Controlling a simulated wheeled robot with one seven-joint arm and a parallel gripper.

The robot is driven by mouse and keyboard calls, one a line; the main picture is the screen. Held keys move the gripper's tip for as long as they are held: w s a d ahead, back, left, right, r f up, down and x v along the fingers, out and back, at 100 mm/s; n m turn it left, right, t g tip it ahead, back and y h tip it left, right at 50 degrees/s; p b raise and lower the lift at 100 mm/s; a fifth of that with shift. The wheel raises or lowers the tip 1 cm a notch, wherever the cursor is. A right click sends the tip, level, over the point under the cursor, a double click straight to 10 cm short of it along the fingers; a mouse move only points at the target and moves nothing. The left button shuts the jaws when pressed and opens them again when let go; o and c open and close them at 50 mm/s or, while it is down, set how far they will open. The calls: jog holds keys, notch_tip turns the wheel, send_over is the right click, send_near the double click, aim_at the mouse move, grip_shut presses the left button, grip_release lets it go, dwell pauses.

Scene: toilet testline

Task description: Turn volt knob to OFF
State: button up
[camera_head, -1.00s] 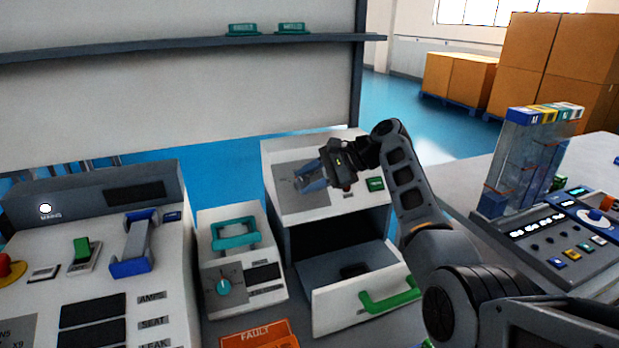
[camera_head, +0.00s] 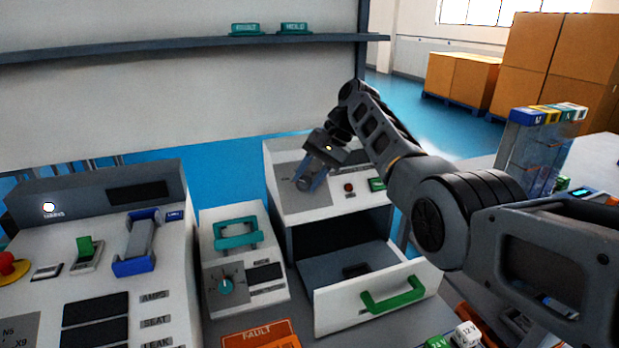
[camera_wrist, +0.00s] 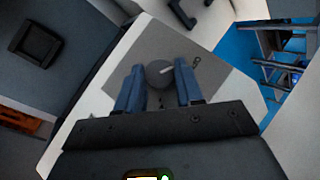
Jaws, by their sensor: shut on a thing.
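A round dark grey knob (camera_wrist: 160,72) with a white pointer mark sits on a grey plate (camera_wrist: 205,50) in the wrist view. My gripper (camera_wrist: 159,86) has its two blue fingers on either side of it, shut on it. The pointer slants up to the right in that view. In the head view my gripper (camera_head: 303,186) is at the sloped top of the white unit (camera_head: 330,200) with the drawer, and it hides the knob there. The dial lettering cannot be read.
An open drawer (camera_head: 375,296) with a green handle (camera_head: 393,295) juts out below. A smaller box with a teal knob (camera_head: 226,286) stands to the left.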

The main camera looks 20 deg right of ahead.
jog(key=shift+f, duration=0.1)
dwell(0.4)
jog(key=o, duration=1)
jog(key=shift+o, duration=0.2)
jog(key=w+b+v, duration=0.1)
jog(key=v, duration=0.6)
jog(key=shift+s+r, duration=0.45)
jog(key=shift+s, duration=0.1)
jog(key=shift+d, duration=0.1)
